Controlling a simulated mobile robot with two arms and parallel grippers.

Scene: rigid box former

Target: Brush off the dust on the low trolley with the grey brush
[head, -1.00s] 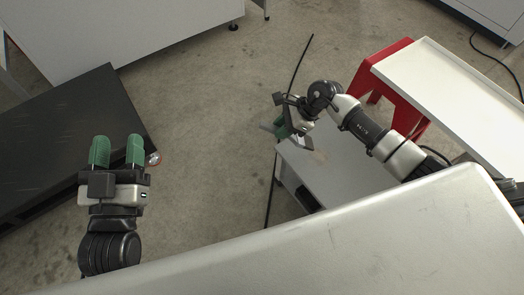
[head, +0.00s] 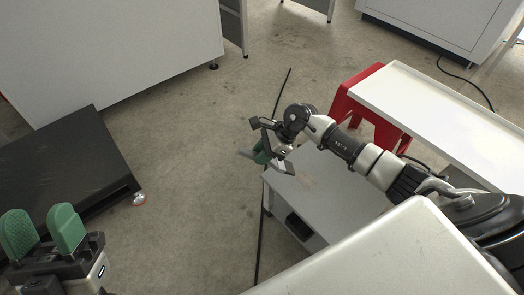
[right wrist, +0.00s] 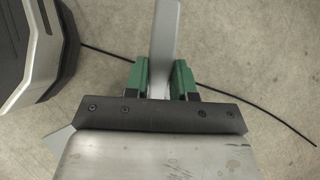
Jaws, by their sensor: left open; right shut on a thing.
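The low trolley (head: 325,205) has a pale grey top with a faint brownish dust patch (head: 306,183) near its left end. My right gripper (head: 263,153) is above the trolley's far left corner. In the right wrist view its green fingers (right wrist: 162,80) are shut on the flat grey handle of the brush (right wrist: 164,40). In the head view a grey end of the brush sticks out left of the fingers; bristles cannot be made out. My left gripper (head: 44,232) is open and empty at the lower left, away from the trolley.
A red stand (head: 362,105) and a white bench (head: 440,115) are behind my right arm. A black platform (head: 70,170) lies at the left. A dark cable (head: 272,150) runs along the floor beside the trolley. Open concrete floor lies between platform and trolley.

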